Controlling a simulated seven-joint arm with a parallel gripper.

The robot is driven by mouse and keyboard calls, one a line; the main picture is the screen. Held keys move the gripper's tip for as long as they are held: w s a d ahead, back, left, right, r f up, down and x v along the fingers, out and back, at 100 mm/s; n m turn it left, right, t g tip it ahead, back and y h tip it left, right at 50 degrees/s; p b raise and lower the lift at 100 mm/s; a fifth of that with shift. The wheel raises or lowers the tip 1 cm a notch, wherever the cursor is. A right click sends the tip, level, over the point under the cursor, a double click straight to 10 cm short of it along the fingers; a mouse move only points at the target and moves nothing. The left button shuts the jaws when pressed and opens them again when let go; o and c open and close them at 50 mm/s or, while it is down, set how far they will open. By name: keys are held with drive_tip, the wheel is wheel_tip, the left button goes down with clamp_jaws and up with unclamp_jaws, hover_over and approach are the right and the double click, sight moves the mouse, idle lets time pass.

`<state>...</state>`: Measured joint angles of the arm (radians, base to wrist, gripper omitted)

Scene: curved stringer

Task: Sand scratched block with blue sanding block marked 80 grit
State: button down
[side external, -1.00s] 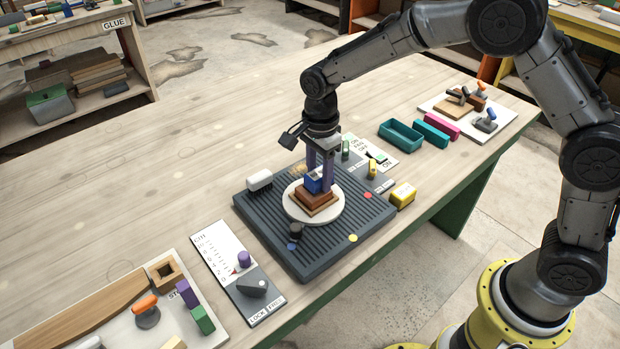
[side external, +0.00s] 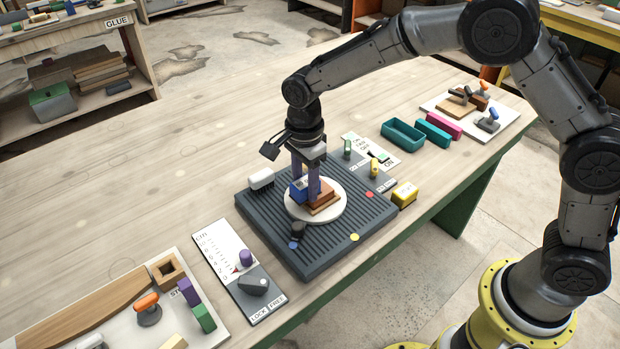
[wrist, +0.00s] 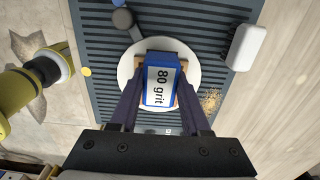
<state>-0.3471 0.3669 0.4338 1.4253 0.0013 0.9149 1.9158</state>
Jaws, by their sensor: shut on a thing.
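My gripper (side external: 305,183) is shut on the blue sanding block (side external: 297,190). In the wrist view the blue sanding block (wrist: 162,80) shows a white label reading "80 grit" between my fingers (wrist: 160,100). The brown wooden block (side external: 326,203) lies on a round white disc (side external: 336,214) on the dark ribbed mat. The blue block is at the left part of the wooden block's top, seemingly touching it. Scratches cannot be made out, since the sanding block and fingers cover most of the wooden block.
A panel marked LOCK and FREE (side external: 245,275) lies to the left. Teal tray (side external: 403,134) stands behind right.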

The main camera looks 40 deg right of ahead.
drive_tip(key=shift+d, duration=3.2)
drive_tip(key=a, duration=0.6)
drive_tip(key=shift+a, duration=0.25)
drive_tip(key=shift+a+r, duration=0.15)
drive_tip(key=shift+a, duration=0.05)
drive_tip(key=shift+d+r, duration=0.1)
drive_tip(key=shift+r, duration=3.9)
